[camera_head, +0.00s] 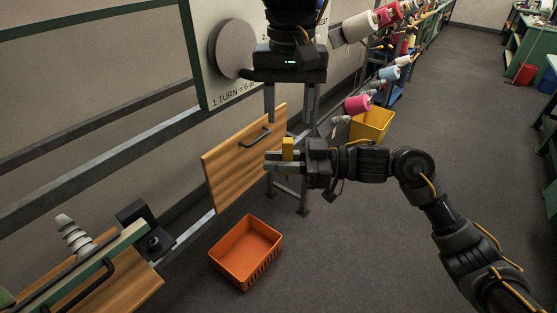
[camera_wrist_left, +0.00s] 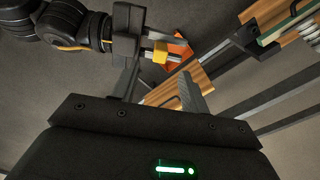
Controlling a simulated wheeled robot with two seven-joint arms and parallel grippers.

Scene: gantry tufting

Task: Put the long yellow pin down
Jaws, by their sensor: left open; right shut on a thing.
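A yellow piece (camera_head: 288,149), which I take for the long yellow pin, sits between the fingers of my right gripper (camera_head: 279,161). Only a short block of it shows, so its full length is hidden. It also shows in the left wrist view (camera_wrist_left: 160,51), with my right gripper (camera_wrist_left: 161,47) around it. My right gripper is shut on it, in the air in front of a wooden panel. My left gripper (camera_head: 290,104) is above it, fingers pointing down, open and empty. Its two fingers show apart in the left wrist view (camera_wrist_left: 160,85).
The wooden panel (camera_head: 226,165) has a dark handle. An orange crate (camera_head: 245,281) stands on the floor below. A yellow bin (camera_head: 375,122) and yarn cones (camera_head: 357,104) are behind my right arm. A board with a grey disc (camera_head: 232,48) is at upper left.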

